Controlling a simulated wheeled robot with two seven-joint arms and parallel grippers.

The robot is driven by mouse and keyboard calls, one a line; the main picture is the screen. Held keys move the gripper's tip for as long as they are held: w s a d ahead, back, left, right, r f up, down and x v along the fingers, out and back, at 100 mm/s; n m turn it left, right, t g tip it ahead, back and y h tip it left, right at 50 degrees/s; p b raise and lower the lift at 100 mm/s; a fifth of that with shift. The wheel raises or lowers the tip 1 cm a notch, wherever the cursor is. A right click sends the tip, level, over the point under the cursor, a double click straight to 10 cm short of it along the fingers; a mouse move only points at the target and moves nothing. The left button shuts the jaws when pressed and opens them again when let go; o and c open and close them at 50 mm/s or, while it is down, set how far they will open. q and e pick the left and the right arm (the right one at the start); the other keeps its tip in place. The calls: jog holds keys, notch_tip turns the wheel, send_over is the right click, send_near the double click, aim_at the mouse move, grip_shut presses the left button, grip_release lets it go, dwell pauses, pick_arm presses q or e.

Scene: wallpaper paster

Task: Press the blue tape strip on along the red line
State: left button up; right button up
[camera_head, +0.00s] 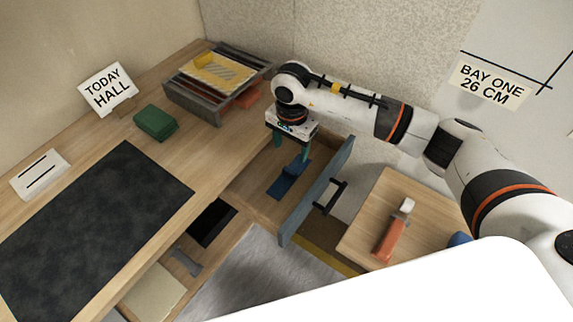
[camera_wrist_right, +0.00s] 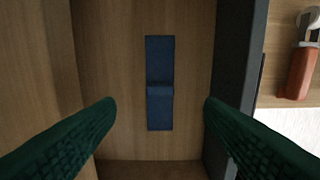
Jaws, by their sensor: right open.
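The blue tape strip (camera_head: 288,181) lies flat on the wooden floor of an open drawer (camera_head: 258,192). In the right wrist view the strip (camera_wrist_right: 159,60) runs up and down the picture, with a small raised part across its middle. My right gripper (camera_head: 291,148) is over the drawer, above the strip. Its green fingers (camera_wrist_right: 159,104) are open and empty, one on each side of the strip, not touching it. My left gripper is out of view. No red line shows in either view.
The drawer's grey front (camera_head: 315,192) with a black handle stands close right of my gripper. A small table (camera_head: 365,215) holds an orange-handled tool (camera_head: 391,236). The desk carries a dark mat (camera_head: 95,225), a green block (camera_head: 155,121) and a grey rack (camera_head: 192,103). A "BAY ONE 26 CM" sign (camera_head: 490,84) is on the wall.

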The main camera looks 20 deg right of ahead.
aim_at(289, 170)
jog(key=f, duration=0.4)
jog(key=shift+s+a, duration=0.1)
jog(key=shift+s, duration=0.15)
jog(key=shift+f, duration=0.3)
notch_tip(289, 170, down, 3)
jog(key=shift+a+p, duration=0.1)
jog(key=shift+p, duration=0.25)
notch_tip(289, 170, down, 2)
jog(key=shift+f, duration=0.1)
jog(key=shift+w, duration=0.1)
jog(key=c, duration=1.1)
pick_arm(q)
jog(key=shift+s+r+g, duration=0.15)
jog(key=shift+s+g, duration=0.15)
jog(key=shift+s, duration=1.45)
pick_arm(e)
jog(key=shift+o, duration=0.2)
notch_tip(289, 170, up, 10)
